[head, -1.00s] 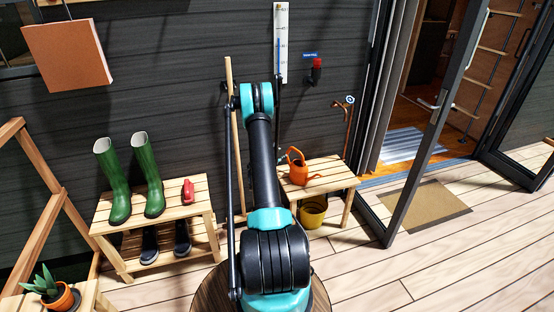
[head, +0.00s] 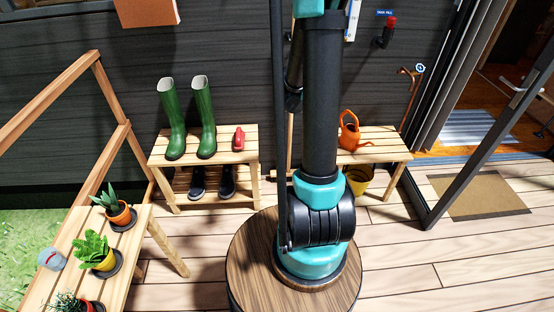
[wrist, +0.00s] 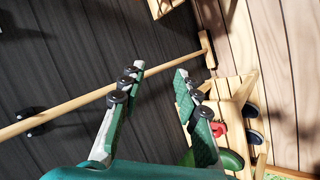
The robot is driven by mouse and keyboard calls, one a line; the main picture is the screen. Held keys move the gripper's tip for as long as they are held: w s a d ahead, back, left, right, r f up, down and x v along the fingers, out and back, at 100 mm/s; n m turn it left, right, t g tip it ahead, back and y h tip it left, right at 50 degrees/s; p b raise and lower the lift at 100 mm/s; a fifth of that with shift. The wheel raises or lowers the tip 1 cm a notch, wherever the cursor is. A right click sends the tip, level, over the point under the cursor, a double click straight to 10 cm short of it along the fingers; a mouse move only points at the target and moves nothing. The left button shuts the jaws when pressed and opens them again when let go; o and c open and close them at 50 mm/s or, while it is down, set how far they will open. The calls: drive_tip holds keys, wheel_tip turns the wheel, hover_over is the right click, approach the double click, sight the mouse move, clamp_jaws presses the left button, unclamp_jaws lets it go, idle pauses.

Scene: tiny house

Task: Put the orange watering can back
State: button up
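The orange watering can (head: 349,132) stands upright on a small slatted wooden bench (head: 385,150) by the dark wall, right of my arm in the head view. I cannot make it out in the wrist view. My gripper (wrist: 160,72) shows in the wrist view with its two fingers spread apart and nothing between them. It is above the area of the wall and shoe bench, away from the watering can. My arm covers the left part of the can's bench in the head view.
A shoe bench (head: 252,152) holds green boots (head: 205,120) and a red item (head: 239,138). A yellow bucket (head: 357,182) sits under the can's bench. A wooden pole (wrist: 70,110) leans at the wall. A plant table (head: 60,255) stands front left. Deck floor is open at right.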

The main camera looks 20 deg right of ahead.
drive_tip(key=s+a+m+g+y, duration=0.1)
drive_tip(key=s+a+m+y, duration=0.2)
drive_tip(key=s+a, duration=0.6)
drive_tip(key=s+a+m+g+y, duration=0.1)
drive_tip(key=s+a+m, duration=0.3)
drive_tip(key=s+a, duration=0.6)
drive_tip(key=s+y, duration=0.1)
drive_tip(key=s, duration=0.6)
drive_tip(key=shift+s+a+f+y, duration=0.15)
drive_tip(key=shift+s+f+y, duration=0.15)
drive_tip(key=shift+s+y, duration=0.1)
